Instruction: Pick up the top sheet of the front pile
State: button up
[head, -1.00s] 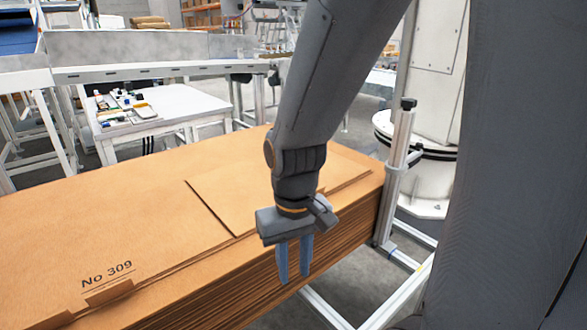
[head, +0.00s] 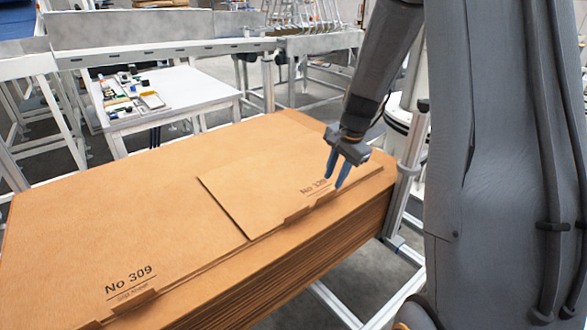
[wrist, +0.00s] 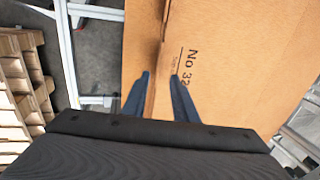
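A stack of large brown cardboard sheets (head: 90,215) fills the front of the head view, its top marked "No 309". A smaller sheet (head: 255,185) lies flat on its right part, with a printed number partly behind my fingers. My gripper (head: 334,182) points down at the smaller sheet's near edge, close to its tabs. In the wrist view, the fingertips (wrist: 160,77) lie on either side of the sheet's edge in the picture, with the printing (wrist: 190,65) just beyond. I cannot tell whether they touch the cardboard.
A metal post (head: 405,165) stands at the stack's right end. A white table (head: 185,95) with small parts is behind the stack. Wooden pallets (wrist: 20,95) show at the left of the wrist view.

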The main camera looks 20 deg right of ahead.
aim_at(330, 192)
jog(key=shift+p+x, duration=0.85)
jog(key=shift+x, duration=2.95)
jog(key=shift+s+d, duration=0.1)
jog(key=shift+s, duration=0.1)
grip_shut()
